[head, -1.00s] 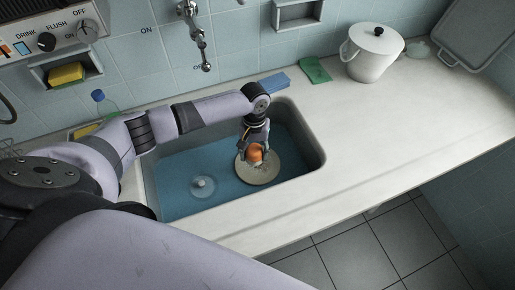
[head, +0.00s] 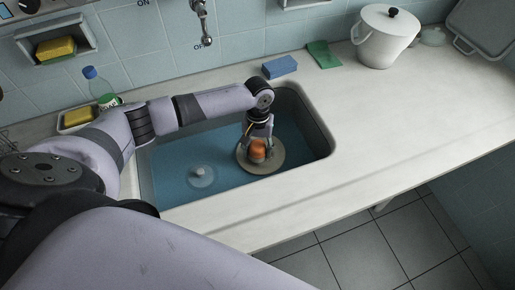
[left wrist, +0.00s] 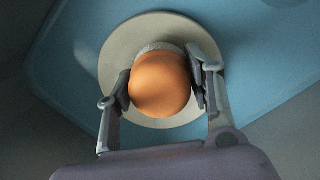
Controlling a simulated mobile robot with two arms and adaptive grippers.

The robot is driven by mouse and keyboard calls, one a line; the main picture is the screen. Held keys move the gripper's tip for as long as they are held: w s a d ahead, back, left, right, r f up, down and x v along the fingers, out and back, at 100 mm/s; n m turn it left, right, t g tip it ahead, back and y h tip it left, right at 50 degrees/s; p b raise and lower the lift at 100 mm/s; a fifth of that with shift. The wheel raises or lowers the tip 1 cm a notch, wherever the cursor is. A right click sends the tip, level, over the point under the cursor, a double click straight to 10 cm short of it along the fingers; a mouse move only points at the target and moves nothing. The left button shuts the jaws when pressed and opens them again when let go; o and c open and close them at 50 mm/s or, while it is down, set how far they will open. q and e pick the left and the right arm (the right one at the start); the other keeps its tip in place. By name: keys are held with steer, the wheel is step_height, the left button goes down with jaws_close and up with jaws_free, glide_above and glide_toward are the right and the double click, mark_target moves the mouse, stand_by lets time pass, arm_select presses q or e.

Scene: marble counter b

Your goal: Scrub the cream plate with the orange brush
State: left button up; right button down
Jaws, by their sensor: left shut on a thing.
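The cream plate (head: 274,160) lies in the blue-bottomed sink. In the left wrist view the plate (left wrist: 118,48) is a pale disc under the brush. The orange brush (head: 258,152) has a round orange knob, and a pale rim shows behind it. In the left wrist view the orange brush (left wrist: 160,84) sits between the two fingers. My left gripper (head: 258,143) points down and is shut on the brush, over the plate. It also shows in the left wrist view (left wrist: 163,88). Whether the bristles touch the plate is hidden. My right gripper is not in view.
The sink (head: 322,140) has walls around the plate, with a clear drain plug (head: 201,176) at left. A blue sponge (head: 280,67), green cloth (head: 323,54) and white lidded pot (head: 384,36) stand behind. A bottle (head: 101,88) is at left. The right counter is clear.

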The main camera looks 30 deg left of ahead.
arm_select(q)
steer(key=shift+f+b, duration=0.3)
steer(key=shift+f, duration=0.65)
stand_by(0.5)
steer(key=shift+w+d+r, duration=0.15)
steer(key=shift+w+d, duration=1)
steer(key=shift+w, duration=0.2)
steer(key=shift+p, duration=0.45)
steer(key=shift+s+a+p, duration=0.6)
steer(key=shift+s+p, duration=0.2)
steer(key=shift+p, duration=0.3)
steer(key=shift+s+a+f+p, duration=0.2)
steer(key=shift+s+a+p, duration=0.25)
steer(key=shift+s+p, duration=0.1)
steer(key=shift+s+a+f, duration=0.1)
steer(key=shift+s, duration=0.05)
steer(key=shift+f, duration=0.1)
steer(key=shift+s+a, duration=0.1)
